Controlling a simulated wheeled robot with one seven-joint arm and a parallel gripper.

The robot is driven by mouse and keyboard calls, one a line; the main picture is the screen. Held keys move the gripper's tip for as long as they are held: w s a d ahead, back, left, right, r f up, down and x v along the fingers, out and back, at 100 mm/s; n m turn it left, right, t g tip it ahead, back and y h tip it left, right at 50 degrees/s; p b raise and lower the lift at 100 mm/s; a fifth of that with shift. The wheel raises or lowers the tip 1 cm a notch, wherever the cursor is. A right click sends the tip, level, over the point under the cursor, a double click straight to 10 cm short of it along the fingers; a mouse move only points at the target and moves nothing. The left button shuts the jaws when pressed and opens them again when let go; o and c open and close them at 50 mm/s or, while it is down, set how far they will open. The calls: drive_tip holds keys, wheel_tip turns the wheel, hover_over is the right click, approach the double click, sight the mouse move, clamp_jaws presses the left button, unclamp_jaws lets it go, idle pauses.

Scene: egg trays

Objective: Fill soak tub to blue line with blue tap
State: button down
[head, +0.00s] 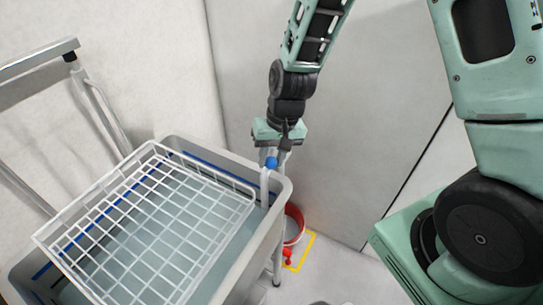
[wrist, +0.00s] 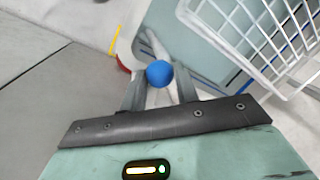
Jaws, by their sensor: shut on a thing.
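The grey soak tub (head: 277,203) stands at the left in the head view, with pale bluish water inside. A blue line (head: 200,165) runs along its inner wall, and the visible water surface looks below it. The blue tap (head: 271,162) is at the tub's right corner, with a white spout below it; I cannot tell whether water is running. My gripper (head: 277,150) is at the tap, shut on it. In the wrist view the tap's round blue knob (wrist: 160,73) sits between the fingertips of my gripper (wrist: 160,90). The fingers partly hide the tap's stem.
A white wire basket (head: 153,147) sits over the tub and covers much of the opening. Walls close in behind; a grey rail (head: 38,58) is at the upper left.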

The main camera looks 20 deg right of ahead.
drive_tip(key=shift+d, duration=0.1)
drive_tip(key=d+n+g+h+p, duration=0.1)
drive_tip(key=d+n+p, duration=0.3)
drive_tip(key=d+n, duration=0.7)
drive_tip(key=shift+s+n+g, duration=0.2)
drive_tip(key=shift+n+g, duration=0.5)
drive_tip(key=shift+n, duration=1.7)
drive_tip(key=c, duration=1.1)
unclamp_jaws()
drive_tip(key=shift+o, duration=0.2)
drive_tip(key=b+v, duration=0.2)
drive_tip(key=v, duration=1.5)
drive_tip(key=shift+a+r, duration=0.3)
drive_tip(key=shift+a, duration=0.1)
